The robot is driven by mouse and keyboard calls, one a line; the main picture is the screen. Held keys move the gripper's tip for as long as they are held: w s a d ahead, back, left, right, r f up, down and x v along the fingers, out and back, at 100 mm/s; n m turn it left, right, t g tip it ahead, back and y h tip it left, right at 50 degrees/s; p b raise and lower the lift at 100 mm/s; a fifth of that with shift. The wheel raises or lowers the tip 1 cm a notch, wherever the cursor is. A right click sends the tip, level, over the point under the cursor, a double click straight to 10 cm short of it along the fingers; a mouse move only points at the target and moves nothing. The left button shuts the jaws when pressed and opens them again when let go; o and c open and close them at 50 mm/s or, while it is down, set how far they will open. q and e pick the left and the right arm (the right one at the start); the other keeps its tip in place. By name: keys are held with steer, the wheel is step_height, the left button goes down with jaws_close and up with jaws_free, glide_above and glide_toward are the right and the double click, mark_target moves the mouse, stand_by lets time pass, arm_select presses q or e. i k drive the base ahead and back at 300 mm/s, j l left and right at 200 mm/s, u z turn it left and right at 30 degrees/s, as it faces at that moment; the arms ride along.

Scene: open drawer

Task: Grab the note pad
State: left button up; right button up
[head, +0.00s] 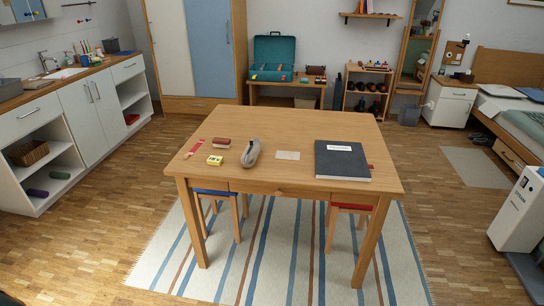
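A wooden table (300,186) stands in the middle of the head view. A large dark flat pad or book (342,166) with a white label lies at its right front. A small pale flat pad or card (288,155) lies left of it. A small yellow block (215,160), possibly sticky notes, lies at the left. I cannot tell for sure which of these is the note pad. Neither of my grippers shows in this view, and nothing is seen touching these things.
A grey rounded object (251,153), a brown block (222,142) and a red strip (194,148) also lie on the table. Stools with blue (211,192) and red (352,207) seats stand under it. A white cabinet unit (519,212) stands at the right. The table's back half is clear.

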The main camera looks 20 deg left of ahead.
mark_target(215, 161)
steer(key=i+j+z, duration=0.1)
steer(key=j+z, duration=1.25)
steer(key=j, duration=0.65)
steer(key=k+j, duration=0.1)
steer(key=j, duration=0.35)
steer(key=j+z, duration=0.1)
steer(key=j, duration=0.35)
steer(key=k+j, duration=0.15)
steer(key=j, duration=0.25)
steer(key=k+j+z, duration=0.1)
steer(key=j, duration=0.35)
steer(key=k+j, duration=0.15)
steer(key=j, duration=0.75)
steer(key=i+j, duration=0.15)
steer(key=j, duration=0.35)
steer(key=i, duration=0.15)
steer(key=z, duration=0.05)
